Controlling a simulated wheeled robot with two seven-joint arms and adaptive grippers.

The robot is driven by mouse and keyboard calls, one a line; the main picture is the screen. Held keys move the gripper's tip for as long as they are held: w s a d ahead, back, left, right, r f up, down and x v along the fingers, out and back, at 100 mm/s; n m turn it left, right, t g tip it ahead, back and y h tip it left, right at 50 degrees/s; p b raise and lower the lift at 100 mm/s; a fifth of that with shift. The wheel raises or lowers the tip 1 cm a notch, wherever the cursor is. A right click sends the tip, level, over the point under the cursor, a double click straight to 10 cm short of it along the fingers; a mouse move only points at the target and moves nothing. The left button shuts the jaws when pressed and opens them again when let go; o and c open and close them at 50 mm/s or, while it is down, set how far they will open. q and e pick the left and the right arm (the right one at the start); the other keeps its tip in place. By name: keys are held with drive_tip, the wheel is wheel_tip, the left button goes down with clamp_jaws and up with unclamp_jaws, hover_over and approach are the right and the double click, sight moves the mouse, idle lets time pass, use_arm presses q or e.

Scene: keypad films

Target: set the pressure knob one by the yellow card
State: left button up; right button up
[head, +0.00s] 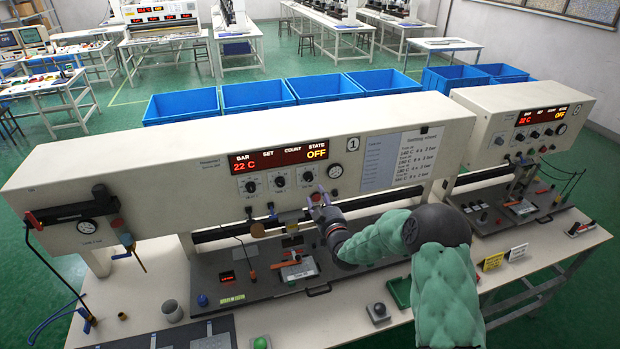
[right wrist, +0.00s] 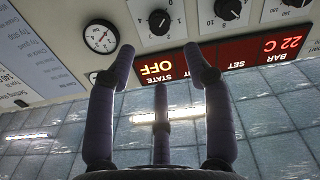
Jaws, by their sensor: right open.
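Machine one, marked with a circled 1 (head: 353,143), has three round dials under its red display (head: 279,158): left (head: 251,186), middle (head: 279,181) and right (head: 307,177). Their captions are too small to tell which is the pressure knob. In the right wrist view the right dial (right wrist: 160,20) is near the fingers, beside the gauge (right wrist: 101,36). My right gripper (head: 323,198) is open and empty, just below the right dial and apart from it. The yellow card (head: 493,262) stands on the right of the bench; its text is unreadable. My left gripper is out of view.
A settings sheet (head: 398,158) is fixed right of the gauge. A second machine (head: 522,110) with its own dials stands at the right. A white card (head: 518,252) stands beside the yellow one. A black press bed (head: 258,275) lies below the panel; blue bins (head: 181,106) stand behind.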

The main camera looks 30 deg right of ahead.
sight(310, 179)
drive_tip(key=p+x, duration=0.2)
drive_tip(key=x, duration=0.8)
drive_tip(key=shift+w+f, duration=0.1)
drive_tip(key=shift+w, duration=0.15)
clamp_jaws()
